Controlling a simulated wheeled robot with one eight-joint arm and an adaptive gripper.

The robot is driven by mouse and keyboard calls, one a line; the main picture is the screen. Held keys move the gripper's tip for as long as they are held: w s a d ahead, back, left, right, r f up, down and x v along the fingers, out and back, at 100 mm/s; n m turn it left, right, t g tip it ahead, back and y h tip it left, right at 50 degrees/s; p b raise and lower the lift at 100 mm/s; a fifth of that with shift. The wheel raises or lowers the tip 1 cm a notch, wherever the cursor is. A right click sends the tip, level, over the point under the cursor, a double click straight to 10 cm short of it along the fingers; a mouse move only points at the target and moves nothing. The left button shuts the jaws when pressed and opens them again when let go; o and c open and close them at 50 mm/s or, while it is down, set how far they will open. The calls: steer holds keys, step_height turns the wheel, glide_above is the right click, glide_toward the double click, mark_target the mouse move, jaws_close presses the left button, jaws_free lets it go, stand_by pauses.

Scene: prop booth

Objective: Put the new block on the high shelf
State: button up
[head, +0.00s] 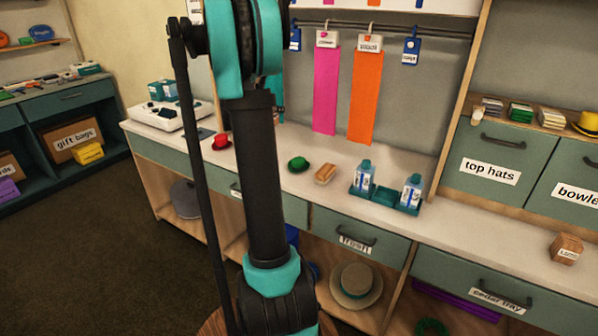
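A brown wooden block (567,248) with a small white label sits on the white counter at the right, below the drawers; I cannot read its label for certain. A tan, rounded-edged block-like item (325,173) lies on the counter near the middle, beside a small green hat. I cannot tell from the picture which is the new block. A raised ledge on top of the drawer cabinet (542,128) at the upper right holds several small stacks; I cannot tell whether it is the high shelf. My arm crosses the left-centre; my gripper is not visible.
A teal tray with bottles (385,198) stands mid-counter. Red (222,142) and green (298,164) small hats lie left of it. Pink and orange strips (326,92) hang from a rail behind. Free counter lies between the tray and the brown block.

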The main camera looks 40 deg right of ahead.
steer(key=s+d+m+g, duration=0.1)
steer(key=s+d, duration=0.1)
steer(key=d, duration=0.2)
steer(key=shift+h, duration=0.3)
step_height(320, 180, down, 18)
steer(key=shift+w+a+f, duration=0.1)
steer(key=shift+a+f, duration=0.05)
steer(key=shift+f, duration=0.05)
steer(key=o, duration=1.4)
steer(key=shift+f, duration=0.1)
